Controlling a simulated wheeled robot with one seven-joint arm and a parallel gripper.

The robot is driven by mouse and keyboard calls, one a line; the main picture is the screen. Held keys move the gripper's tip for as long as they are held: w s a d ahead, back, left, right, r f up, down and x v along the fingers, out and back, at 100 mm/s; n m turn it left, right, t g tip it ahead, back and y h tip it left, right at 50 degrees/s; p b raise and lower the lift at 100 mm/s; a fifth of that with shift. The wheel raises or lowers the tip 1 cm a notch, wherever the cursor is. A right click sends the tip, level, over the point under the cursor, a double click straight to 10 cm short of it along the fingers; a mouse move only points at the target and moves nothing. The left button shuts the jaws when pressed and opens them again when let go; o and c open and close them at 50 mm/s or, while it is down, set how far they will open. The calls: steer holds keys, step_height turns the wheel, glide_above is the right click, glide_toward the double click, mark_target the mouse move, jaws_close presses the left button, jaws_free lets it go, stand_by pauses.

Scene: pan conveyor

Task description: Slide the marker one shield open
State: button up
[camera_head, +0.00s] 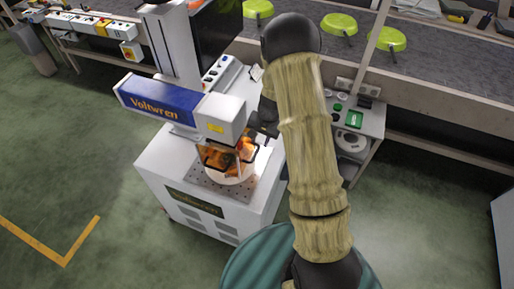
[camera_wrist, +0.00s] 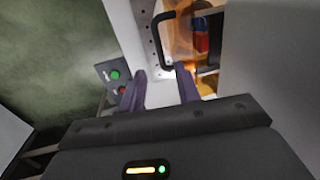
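Marker one is a white machine with a blue "Voltwren" head (camera_head: 160,103) in the head view. Its shield (camera_head: 217,155) is orange and see-through with dark edging, in front of the marking head. A round pale pan part shows below it on the perforated plate (camera_head: 205,190). In the wrist view the orange shield (camera_wrist: 182,45) is at upper right, with a black bar handle (camera_wrist: 157,35). My gripper (camera_wrist: 160,82) has its two purple fingers apart and empty, with the right fingertip close to the handle's lower end. Whether they touch I cannot tell. In the head view my arm largely hides my gripper.
A control box with a green button (camera_wrist: 114,75) and a red one stands left of my fingers in the wrist view. A side table (camera_head: 368,122) stands right of the machine. Green floor is free at left.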

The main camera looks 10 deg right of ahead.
mark_target(256, 153)
steer(key=f, duration=0.2)
steer(key=f+p, duration=0.1)
steer(key=f, duration=0.2)
steer(key=a+f, duration=0.1)
steer(key=f, duration=0.1)
steer(key=shift+w+f+p, duration=0.2)
steer(key=shift+w+p, duration=0.1)
steer(key=shift+w, duration=0.1)
jaws_close()
